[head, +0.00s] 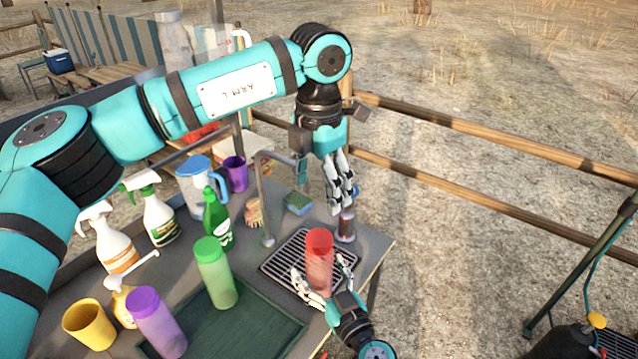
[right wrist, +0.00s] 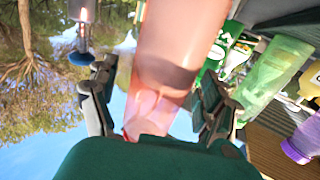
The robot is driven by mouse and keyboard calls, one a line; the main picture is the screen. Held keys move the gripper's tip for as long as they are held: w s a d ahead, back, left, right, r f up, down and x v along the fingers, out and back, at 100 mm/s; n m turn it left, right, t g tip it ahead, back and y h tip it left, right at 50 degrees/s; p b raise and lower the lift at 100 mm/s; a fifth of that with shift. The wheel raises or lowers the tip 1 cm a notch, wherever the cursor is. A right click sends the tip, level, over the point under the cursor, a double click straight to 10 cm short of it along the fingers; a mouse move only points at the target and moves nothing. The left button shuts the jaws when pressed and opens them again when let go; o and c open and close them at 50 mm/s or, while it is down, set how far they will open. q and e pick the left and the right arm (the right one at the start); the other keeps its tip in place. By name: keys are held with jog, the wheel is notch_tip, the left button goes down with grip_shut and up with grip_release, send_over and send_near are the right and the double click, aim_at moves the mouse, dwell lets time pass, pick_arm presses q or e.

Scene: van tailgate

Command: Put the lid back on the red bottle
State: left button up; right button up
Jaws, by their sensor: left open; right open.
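The red bottle (head: 318,274) stands upright on the black drying rack at the front right of the counter. A solid red, cap-like top (head: 319,240) shows on it in the head view. My right gripper (head: 322,287) is open, with its fingers on either side of the bottle's body. In the right wrist view the translucent red bottle (right wrist: 180,45) fills the middle between the open fingers; I cannot tell whether they touch it. My left gripper (head: 341,200) is open, pointing down behind the bottle and above its top. I see no separate red lid.
A small dark jar (head: 345,228) stands just below my left fingers. Green (head: 215,275) and purple (head: 157,325) bottles, a yellow cup (head: 90,325), spray bottles (head: 158,215) and a blue-lidded pitcher (head: 196,190) crowd the left. A sponge (head: 298,203) lies behind the rack (head: 280,265).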

jog(key=v, duration=1.1)
jog(key=shift+s, duration=0.2)
jog(key=shift+d, duration=0.1)
